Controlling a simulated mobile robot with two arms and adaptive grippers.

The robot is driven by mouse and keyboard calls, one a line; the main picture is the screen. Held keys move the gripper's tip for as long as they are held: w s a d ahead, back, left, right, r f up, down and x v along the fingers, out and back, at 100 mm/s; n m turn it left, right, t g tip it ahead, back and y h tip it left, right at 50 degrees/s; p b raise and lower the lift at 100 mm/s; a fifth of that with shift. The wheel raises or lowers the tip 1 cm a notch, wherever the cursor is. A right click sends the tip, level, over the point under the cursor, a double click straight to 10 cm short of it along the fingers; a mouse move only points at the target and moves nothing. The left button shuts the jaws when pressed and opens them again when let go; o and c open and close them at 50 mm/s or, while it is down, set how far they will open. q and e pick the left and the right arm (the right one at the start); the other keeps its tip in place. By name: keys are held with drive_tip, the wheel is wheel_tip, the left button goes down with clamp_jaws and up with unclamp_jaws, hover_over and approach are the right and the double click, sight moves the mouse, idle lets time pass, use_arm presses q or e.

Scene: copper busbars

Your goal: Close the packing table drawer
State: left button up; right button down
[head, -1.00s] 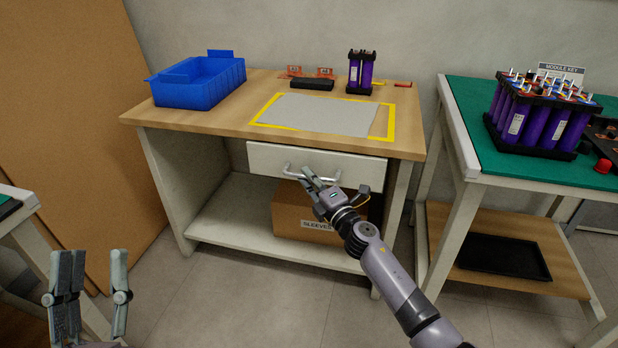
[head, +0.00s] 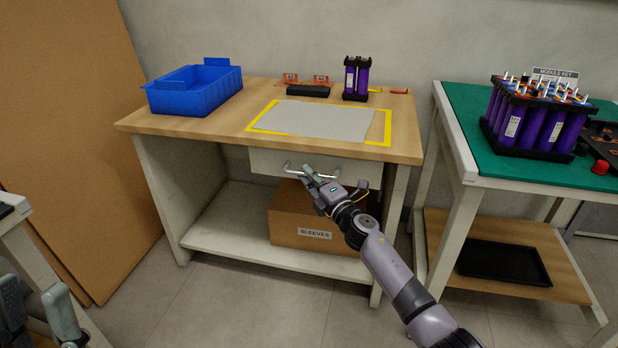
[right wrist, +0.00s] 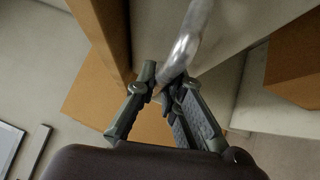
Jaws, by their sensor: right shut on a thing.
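The packing table (head: 222,132) stands in the middle of the head view, with a wooden top and a pale frame. Its drawer (head: 266,162) has a pale front just under the front edge of the top. The metal handle (head: 292,166) also shows in the right wrist view (right wrist: 190,40). My right gripper (head: 309,174) is shut on the handle, its fingertips closed at the bar in the right wrist view (right wrist: 160,84). It hides part of the drawer front. My left gripper (head: 36,308) is at the lower left, fingers apart and empty, partly cut off.
A blue bin (head: 196,98), a grey mat (head: 315,120) and a purple cell pack (head: 357,80) are on the tabletop. A cardboard box (head: 290,225) sits on the shelf below the drawer. A green-topped table (head: 480,166) stands close at the right.

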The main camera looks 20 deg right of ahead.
drive_tip(key=shift+w+d+r, duration=0.1)
drive_tip(key=shift+d+r, duration=0.05)
drive_tip(key=shift+d, duration=0.05)
drive_tip(key=c, duration=2.1)
unclamp_jaws()
drive_tip(key=shift+o, duration=1.3)
drive_tip(key=shift+w, duration=0.15)
drive_tip(key=shift+o, duration=0.8)
drive_tip(key=shift+a, duration=0.1)
drive_tip(key=shift+f, duration=0.2)
drive_tip(key=v, duration=1.2)
